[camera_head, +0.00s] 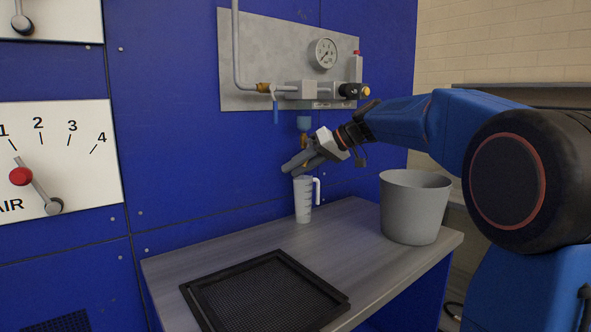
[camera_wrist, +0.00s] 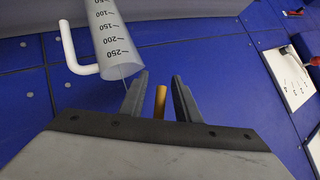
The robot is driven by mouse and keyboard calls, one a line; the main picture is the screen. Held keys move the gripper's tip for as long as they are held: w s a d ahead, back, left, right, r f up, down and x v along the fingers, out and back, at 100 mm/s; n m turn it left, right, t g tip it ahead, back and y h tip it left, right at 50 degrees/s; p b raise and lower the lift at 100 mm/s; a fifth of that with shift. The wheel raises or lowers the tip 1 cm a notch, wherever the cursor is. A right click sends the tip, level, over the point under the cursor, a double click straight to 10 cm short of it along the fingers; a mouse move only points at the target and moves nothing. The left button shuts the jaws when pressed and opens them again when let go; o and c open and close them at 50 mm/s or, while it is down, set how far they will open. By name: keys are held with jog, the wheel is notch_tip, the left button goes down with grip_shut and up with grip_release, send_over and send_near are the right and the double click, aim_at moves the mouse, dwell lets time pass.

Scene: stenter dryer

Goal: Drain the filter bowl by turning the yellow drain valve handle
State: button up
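The filter bowl (camera_head: 304,123) is a small blue cup under the pipework on the grey panel. My gripper (camera_head: 291,167) reaches in from the right just below it and above the measuring jug, hiding most of the drain valve. In the wrist view the yellow drain valve handle (camera_wrist: 160,101) lies between the two fingers of my gripper (camera_wrist: 160,78). The fingers are apart, with a narrow gap on each side of the handle. The white measuring jug (camera_head: 303,201) stands upright on the bench below; it also shows at the top left of the wrist view (camera_wrist: 95,35).
A grey bucket (camera_head: 412,210) stands right of the jug on the bench (camera_head: 340,225). A black mesh tray (camera_head: 265,292) lies at the front. A pressure gauge (camera_head: 323,53) and a blue lever (camera_head: 276,111) are on the panel above. The blue wall is close behind.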

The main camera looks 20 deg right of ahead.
jog(key=v, duration=1.7)
jog(key=shift+s, duration=0.1)
